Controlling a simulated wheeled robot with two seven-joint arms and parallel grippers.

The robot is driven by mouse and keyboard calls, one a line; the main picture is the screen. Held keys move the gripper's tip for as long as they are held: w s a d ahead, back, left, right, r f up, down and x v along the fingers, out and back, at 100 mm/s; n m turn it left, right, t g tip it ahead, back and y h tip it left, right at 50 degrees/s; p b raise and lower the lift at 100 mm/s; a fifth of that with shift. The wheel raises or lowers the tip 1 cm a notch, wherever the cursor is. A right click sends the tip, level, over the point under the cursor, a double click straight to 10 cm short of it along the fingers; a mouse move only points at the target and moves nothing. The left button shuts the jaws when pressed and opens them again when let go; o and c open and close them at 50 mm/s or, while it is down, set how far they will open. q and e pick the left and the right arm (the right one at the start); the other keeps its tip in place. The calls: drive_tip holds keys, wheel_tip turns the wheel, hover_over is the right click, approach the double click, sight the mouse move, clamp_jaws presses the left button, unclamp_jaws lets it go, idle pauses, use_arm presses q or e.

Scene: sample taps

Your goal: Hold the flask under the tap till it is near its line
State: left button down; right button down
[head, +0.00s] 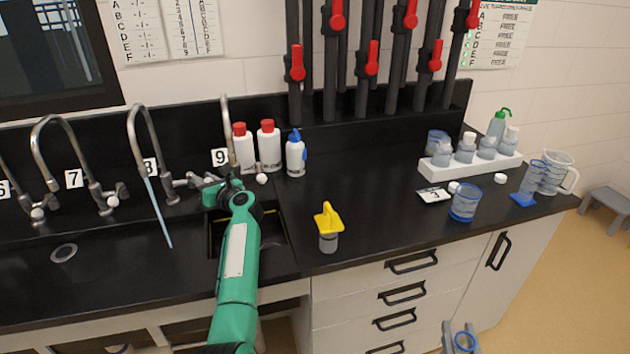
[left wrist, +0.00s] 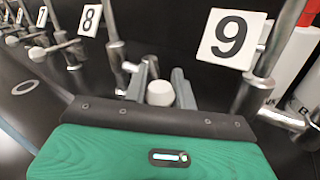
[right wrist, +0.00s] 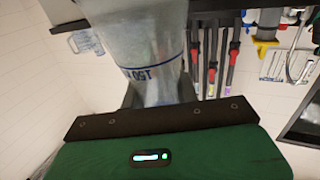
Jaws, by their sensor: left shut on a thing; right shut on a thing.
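The flask (right wrist: 145,35) is a clear vessel with a blue line and a "150" mark, upside down in the right wrist view. My right gripper (head: 461,333) is shut on it, in front of the drawers at the bottom of the head view, far from the taps. Its fill level cannot be told. My left gripper (head: 205,188) is shut on the white knob (left wrist: 160,93) between signs 8 and 9, which appears to belong to tap 8 (head: 134,125). A thin blue water stream (head: 158,212) falls from tap 8 towards the sink, with no vessel under it.
Tap 7 (head: 40,140) and tap 9 (head: 227,120) stand either side. White bottles (head: 268,147), a yellow-topped container (head: 328,228), a blue-rimmed beaker (head: 465,203), a white rack (head: 470,168) and a jug (head: 556,175) stand on the counter. Its middle is mostly clear.

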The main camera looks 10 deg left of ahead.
use_arm(q)
drive_tip(key=shift+w+b, duration=0.15)
drive_tip(key=shift+b, duration=0.3)
use_arm(e)
drive_tip(key=shift+f, duration=0.7)
use_arm(q)
drive_tip(key=shift+n+g, duration=0.3)
drive_tip(key=shift+g, duration=0.1)
drive_tip(key=shift+r, duration=0.1)
drive_tip(key=c, duration=1.1)
unclamp_jaws()
drive_tip(key=shift+w, duration=0.1)
drive_tip(key=shift+c, duration=0.2)
use_arm(e)
drive_tip(key=shift+f, duration=0.1)
